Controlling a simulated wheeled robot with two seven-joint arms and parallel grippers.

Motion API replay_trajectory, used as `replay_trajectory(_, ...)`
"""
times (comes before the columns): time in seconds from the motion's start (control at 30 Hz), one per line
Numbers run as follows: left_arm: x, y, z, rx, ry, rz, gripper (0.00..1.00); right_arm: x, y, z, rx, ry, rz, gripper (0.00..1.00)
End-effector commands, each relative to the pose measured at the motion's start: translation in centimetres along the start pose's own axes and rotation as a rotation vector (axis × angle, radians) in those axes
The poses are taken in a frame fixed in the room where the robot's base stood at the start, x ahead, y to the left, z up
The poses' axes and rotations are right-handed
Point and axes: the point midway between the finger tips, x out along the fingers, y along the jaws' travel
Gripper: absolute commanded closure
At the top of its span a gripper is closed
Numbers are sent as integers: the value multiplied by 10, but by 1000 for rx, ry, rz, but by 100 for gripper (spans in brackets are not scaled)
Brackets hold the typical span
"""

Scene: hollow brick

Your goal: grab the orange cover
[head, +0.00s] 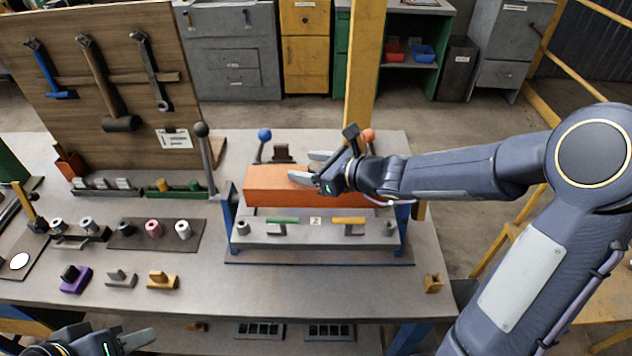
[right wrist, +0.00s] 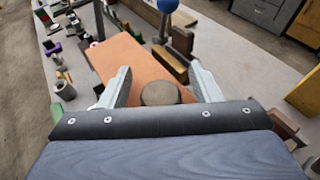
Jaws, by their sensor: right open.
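The orange cover (head: 270,186) is a long box-shaped piece lying across the grey and blue fixture on the workbench. My right gripper (head: 306,166) is over the right half of the cover, with its jaws apart. In the right wrist view the cover (right wrist: 125,62) stretches away between and beyond the open fingers (right wrist: 160,85). A round brownish knob (right wrist: 160,93) shows between the fingers. I cannot tell whether the fingers touch the cover. My left gripper (head: 130,340) is at the bottom left, away from the cover, and is partly cut off by the frame edge.
A blue ball-topped lever (head: 264,135) and an orange ball (head: 368,135) stand behind the cover. A yellow post (head: 364,70) rises behind the bench. A tall dark lever (head: 203,140) stands left of the fixture. Several small parts lie on the left of the bench (head: 225,285); its front middle is clear.

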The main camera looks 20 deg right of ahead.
Motion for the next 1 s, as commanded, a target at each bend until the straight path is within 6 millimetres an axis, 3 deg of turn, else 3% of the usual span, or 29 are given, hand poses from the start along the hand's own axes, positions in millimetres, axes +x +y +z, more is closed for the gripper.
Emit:
replay_trajectory(0.03,0,0,0,0,0,0,64,0,0,0,0,0,0,45)
replay_trajectory(0.43,0,0,0,0,0,0,64,0,0,0,0,-1,0,95)
replay_trajectory(0.73,-3,1,-1,0,0,0,64,-4,0,9,-2,-3,-1,95)
replay_trajectory(1.0,-18,8,-9,0,0,0,64,-22,0,60,-5,-4,-2,95)
